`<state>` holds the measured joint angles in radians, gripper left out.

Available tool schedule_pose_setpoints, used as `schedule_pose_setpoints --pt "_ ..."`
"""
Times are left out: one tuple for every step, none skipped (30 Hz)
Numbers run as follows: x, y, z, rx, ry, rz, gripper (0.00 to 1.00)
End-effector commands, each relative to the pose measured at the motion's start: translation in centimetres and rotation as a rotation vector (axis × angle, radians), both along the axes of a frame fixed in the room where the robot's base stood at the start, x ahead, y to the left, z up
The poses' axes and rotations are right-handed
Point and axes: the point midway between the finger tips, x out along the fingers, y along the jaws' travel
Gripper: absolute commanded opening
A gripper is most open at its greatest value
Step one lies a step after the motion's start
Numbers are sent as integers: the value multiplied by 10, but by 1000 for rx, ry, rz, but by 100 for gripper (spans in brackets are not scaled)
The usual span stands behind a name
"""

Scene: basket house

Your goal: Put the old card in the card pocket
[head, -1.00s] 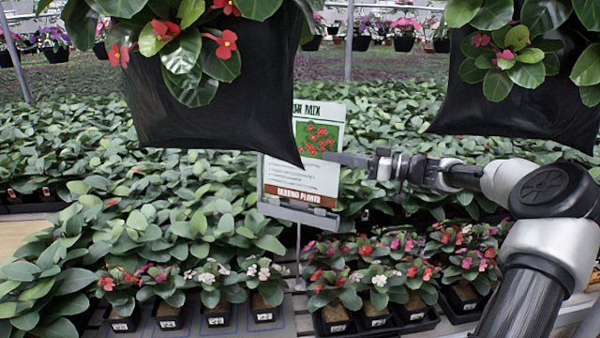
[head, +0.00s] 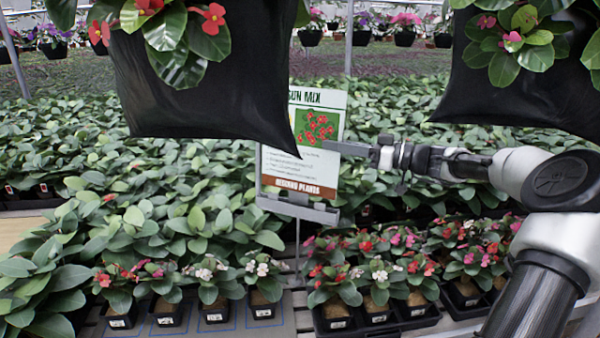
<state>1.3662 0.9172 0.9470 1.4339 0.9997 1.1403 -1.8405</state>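A white card (head: 290,168) with red flower pictures, a red-brown bottom band and "SUN MIX" lettering stands nearly upright in the middle of the head view. Its lower edge meets a grey card pocket (head: 300,208) on a thin post; I cannot tell whether the edge is inside the pocket or just in front of or behind it. My gripper (head: 335,148) comes from the right, and its thin finger overlaps the card's right edge. It is seen side-on, so any gap between the fingers is hidden. A hanging black bag covers part of the card's left side.
Black hanging bags with red and pink flowers (head: 200,85) (head: 510,90) fill the upper left and right, close to the card and arm. Potted flowers in black trays (head: 380,318) stand on the bench below. Dense leafy plants (head: 150,170) lie behind.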

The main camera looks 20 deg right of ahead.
Motion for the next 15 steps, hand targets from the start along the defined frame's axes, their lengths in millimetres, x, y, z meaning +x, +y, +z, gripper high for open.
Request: schedule_pose_setpoints --pt "-3 6 15 -23 -11 2 0" --pt "-5 7 16 -22 -12 3 0" --pt "-8 10 16 -22 -11 4 0" --pt "-9 12 16 -21 -10 4 0" --pt "-11 14 15 -21 -10 5 0" --pt "-14 16 14 -20 -8 5 0" --pt "-15 18 13 -20 -8 5 0" --pt "-17 19 13 -21 -8 5 0" --pt "-19 22 12 -21 -6 7 0" --pt "-21 24 12 -21 -6 7 0" --pt "-23 25 13 -20 -7 6 0" --pt "-25 27 13 -20 -7 6 0" --pt "-27 29 13 -19 -6 6 0" --pt "-29 31 13 -19 -7 7 0" --pt "-31 33 13 -19 -7 7 0"
